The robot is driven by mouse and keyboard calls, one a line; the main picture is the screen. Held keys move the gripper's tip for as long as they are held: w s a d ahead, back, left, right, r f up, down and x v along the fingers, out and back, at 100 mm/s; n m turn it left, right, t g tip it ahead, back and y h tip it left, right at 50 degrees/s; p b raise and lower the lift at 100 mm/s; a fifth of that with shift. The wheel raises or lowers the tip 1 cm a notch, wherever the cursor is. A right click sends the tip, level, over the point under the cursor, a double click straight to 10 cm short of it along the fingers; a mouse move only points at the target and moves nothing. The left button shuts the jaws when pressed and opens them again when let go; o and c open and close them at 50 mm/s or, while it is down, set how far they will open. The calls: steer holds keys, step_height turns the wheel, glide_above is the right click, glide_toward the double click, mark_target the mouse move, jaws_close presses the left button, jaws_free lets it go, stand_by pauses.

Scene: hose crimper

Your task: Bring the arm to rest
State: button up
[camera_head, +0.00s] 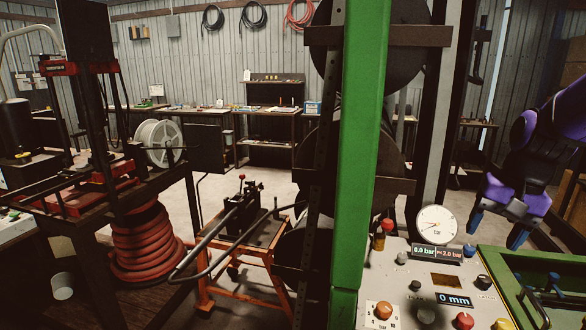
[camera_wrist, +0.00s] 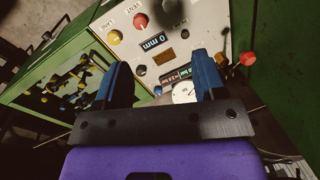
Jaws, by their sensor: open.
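My gripper (camera_head: 497,228) is at the right of the head view, purple and black with blue fingers. It is above and behind the right part of the control panel (camera_head: 400,262). The fingers are apart with nothing between them. In the wrist view my gripper (camera_wrist: 163,85) shows two blue fingers standing apart in front of the panel (camera_wrist: 203,43). The panel carries knobs, a round gauge (camera_head: 437,225) and a display reading 0 mm (camera_head: 454,300). Whether the fingers touch anything cannot be told, but they look clear of the panel.
A green post (camera_head: 366,150) stands in the middle with dark reels behind it. A green-framed tray (camera_head: 520,262) lies right of the panel, below my gripper. An orange-legged cart (camera_head: 235,250) and coiled red hose (camera_head: 145,245) are at left. Benches (camera_head: 265,125) line the back wall.

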steer(key=s+a+r+n+t+h, duration=0.1)
steer(key=s+a+r+n+t, duration=0.1)
steer(key=s, duration=0.5)
steer(key=s+a+r+n+t, duration=0.2)
steer(key=s+a+r+n, duration=0.1)
steer(key=s+r, duration=0.3)
steer(key=shift+s+a+r+n+t+h, duration=0.3)
steer(key=shift+s+a+n+h, duration=0.1)
steer(key=shift+s+n, duration=0.2)
